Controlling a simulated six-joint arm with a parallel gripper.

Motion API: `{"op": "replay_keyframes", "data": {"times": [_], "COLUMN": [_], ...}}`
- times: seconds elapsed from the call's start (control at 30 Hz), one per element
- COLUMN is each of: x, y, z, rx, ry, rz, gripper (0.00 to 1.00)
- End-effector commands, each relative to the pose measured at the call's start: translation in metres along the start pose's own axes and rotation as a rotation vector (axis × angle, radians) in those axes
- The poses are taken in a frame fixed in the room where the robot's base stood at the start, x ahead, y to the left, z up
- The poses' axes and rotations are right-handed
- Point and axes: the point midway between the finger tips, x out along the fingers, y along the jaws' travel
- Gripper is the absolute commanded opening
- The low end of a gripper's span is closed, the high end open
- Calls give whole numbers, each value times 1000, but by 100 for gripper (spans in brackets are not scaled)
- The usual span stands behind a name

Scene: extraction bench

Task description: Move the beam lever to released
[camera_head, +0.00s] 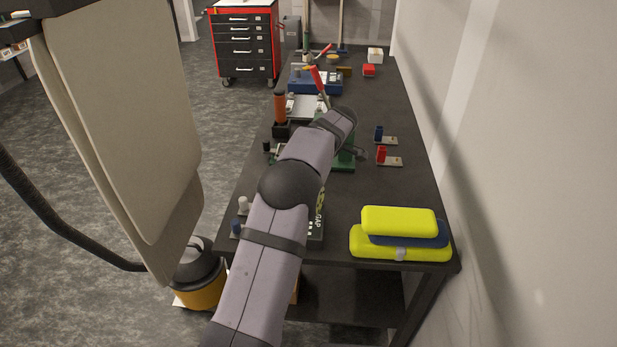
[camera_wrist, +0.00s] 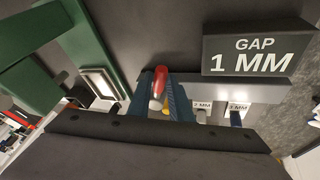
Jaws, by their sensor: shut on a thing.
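My gripper (camera_wrist: 165,98) shows in the wrist view as two dark blue fingers. It is shut on a red handle (camera_wrist: 160,76) with a pale, rounded end towards the camera. I cannot tell from this view whether this handle belongs to the beam lever. A green frame (camera_wrist: 92,52) stands to its left in the wrist view; a green device (camera_head: 343,162) also shows partly behind my arm in the head view. My arm hides the gripper and the held handle in the head view.
A black GAP 1 MM sign (camera_wrist: 258,50) stands close right of the fingers, above a grey rack with white (camera_wrist: 201,117) and blue (camera_wrist: 235,119) handles. Yellow cases (camera_head: 399,222) lie at the bench's near right. Small blue (camera_head: 379,133) and red (camera_head: 382,154) blocks sit near the wall.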

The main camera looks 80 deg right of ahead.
Motion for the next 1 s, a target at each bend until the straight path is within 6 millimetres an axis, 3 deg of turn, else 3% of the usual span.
{"op": "replay_keyframes", "data": {"times": [0.47,0.5,0.57,1.0], "x": [-1,-1,-1,-7], "y": [2,2,2,2], "z": [0,0,0,1], "rx": [-20,-19,-18,-15], "ry": [1,1,1,1], "rz": [0,0,-1,-1], "gripper": [0,26,37,37]}}
